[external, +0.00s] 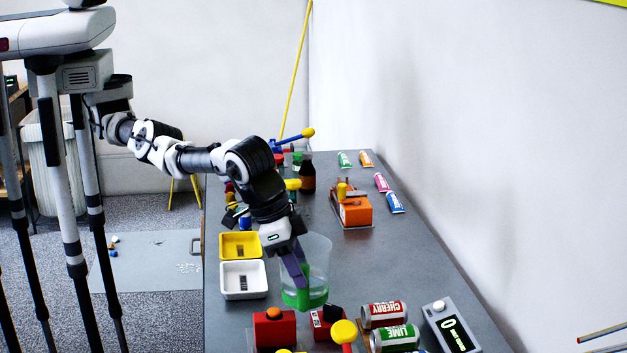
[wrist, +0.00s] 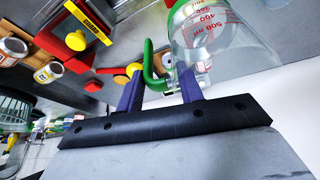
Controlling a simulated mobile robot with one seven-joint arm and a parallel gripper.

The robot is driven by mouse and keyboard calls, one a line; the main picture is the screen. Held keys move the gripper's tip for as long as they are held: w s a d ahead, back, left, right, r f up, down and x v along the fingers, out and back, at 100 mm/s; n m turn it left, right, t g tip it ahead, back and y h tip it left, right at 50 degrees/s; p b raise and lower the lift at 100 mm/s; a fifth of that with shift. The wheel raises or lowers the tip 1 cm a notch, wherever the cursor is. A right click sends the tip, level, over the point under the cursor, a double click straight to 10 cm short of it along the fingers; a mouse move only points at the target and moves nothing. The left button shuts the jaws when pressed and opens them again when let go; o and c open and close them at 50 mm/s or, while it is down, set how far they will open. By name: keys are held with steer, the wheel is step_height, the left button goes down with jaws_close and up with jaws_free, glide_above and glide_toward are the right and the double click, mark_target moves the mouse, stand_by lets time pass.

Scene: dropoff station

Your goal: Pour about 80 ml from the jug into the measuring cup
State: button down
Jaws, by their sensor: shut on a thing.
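A clear vessel (external: 320,250) with green at its bottom stands or hangs over the near middle of the table in the external view. In the wrist view the clear vessel (wrist: 235,45) has red marks reading 400 and 500 ml and a green handle (wrist: 149,62). It looks like the jug. My gripper (external: 300,280) is at the vessel's near side, its purple fingers pointing down. In the wrist view my gripper (wrist: 160,88) is shut on the green handle. Whether the vessel touches the table is unclear. I cannot make out a separate measuring cup.
A yellow tray (external: 255,255) and a white tray (external: 228,291) lie left of the vessel. An orange device (external: 352,211) is farther back. The table's right middle is clear.

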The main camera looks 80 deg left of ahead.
steer(key=shift+r, duration=0.2)
steer(key=shift+a+r+h, duration=0.15)
steer(key=shift+a+h, duration=0.05)
steer(key=shift+h, duration=0.1)
steer(key=shift+w+a+r+n+h, duration=0.2)
steer(key=shift+a+r+h, duration=0.35)
steer(key=shift+a+h, duration=0.2)
steer(key=shift+w+a+r+n+h, duration=0.1)
steer(key=shift+a+r+n+h, duration=0.1)
steer(key=shift+a+r+h, duration=0.55)
steer(key=w+a+n+g+h+b, duration=0.1)
steer(key=a+h+b, duration=0.4)
steer(key=b, duration=0.9)
steer(key=shift+a+f, duration=0.45)
steer(key=shift+a, duration=0.35)
steer(key=shift+w+a+f+h+b, duration=0.25)
steer(key=shift+a+h+b, duration=0.45)
steer(key=shift+b, duration=1.35)
steer(key=shift+w+a+f+n+h+b, duration=0.15)
steer(key=shift+a+n+h+b, duration=0.4)
steer(key=shift+b, duration=0.55)
steer(key=shift+a, duration=0.15)
